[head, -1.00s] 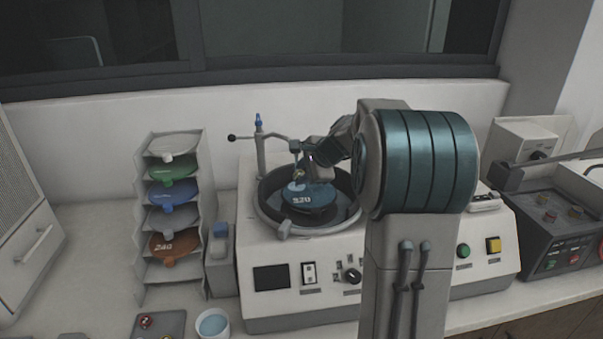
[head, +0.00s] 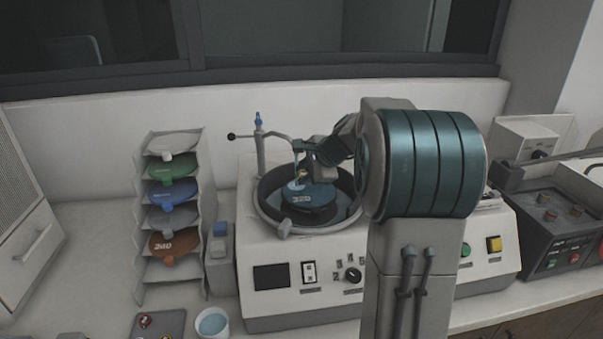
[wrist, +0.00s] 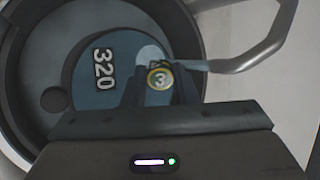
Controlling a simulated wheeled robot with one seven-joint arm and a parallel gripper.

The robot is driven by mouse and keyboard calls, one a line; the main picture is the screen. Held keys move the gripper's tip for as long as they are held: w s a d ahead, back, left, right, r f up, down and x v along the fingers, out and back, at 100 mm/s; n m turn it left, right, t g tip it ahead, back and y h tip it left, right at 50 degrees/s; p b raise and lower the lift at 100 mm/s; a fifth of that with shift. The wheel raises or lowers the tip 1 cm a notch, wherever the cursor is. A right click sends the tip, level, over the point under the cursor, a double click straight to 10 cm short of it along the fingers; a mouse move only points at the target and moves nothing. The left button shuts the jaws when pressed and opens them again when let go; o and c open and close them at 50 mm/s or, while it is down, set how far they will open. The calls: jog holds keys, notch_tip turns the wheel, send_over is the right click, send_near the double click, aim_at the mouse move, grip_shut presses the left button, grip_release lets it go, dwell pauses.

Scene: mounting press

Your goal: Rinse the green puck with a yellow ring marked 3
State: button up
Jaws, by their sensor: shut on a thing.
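The puck (wrist: 159,79) shows in the wrist view as a round top with a yellow ring and a 3. Its green body is mostly hidden. My gripper (wrist: 158,92) is shut on it, above the blue disc marked 320 (wrist: 90,75). In the head view my gripper (head: 304,174) is over the same disc (head: 317,192) in the machine's bowl (head: 345,215). The spout's end (wrist: 190,64) is right beside the puck. A pale round patch, perhaps water, lies next to the puck. I cannot tell whether the puck touches the disc.
The spout's post (head: 260,145) stands behind the bowl. A cup (head: 212,322) and a tray (head: 150,325) are at the front. Another machine (head: 555,235) stands at the right.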

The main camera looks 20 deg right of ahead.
jog(key=shift+s+d+r+b, duration=0.15)
jog(key=shift+s+d+b, duration=0.15)
jog(key=shift+s, duration=0.65)
jog(key=shift+s+d+r+b, duration=0.25)
jog(key=shift+s+d, duration=0.1)
jog(key=shift+s, duration=0.65)
jog(key=shift+s+d+r+b, duration=0.1)
jog(key=shift+s+d+b, duration=0.2)
jog(key=shift+s, duration=0.65)
jog(key=shift+s+d+r+p, duration=0.1)
jog(key=shift+s+r+p, duration=0.2)
jog(key=shift+r+p, duration=0.4)
jog(key=shift+w+r+p+v, duration=0.15)
jog(key=shift+p+v, duration=0.3)
jog(key=shift+v, duration=0.6)
jog(key=shift+w+r+p+v, duration=0.15)
jog(key=shift+p+v, duration=0.25)
jog(key=shift+v, duration=0.7)
jog(key=shift+s+a+r+g+h+p, duration=0.2)
jog(key=shift+g+p, duration=0.4)
jog(key=shift+p, duration=1.5)
jog(key=shift+s+a+r+g+h+p, duration=0.2)
jog(key=shift+g+p, duration=0.4)
jog(key=shift+p, duration=1.45)
jog(key=shift+s+r+g+h+p, duration=0.1)
jog(key=shift+s+g+h+p, duration=0.3)
jog(key=shift+p, duration=0.6)
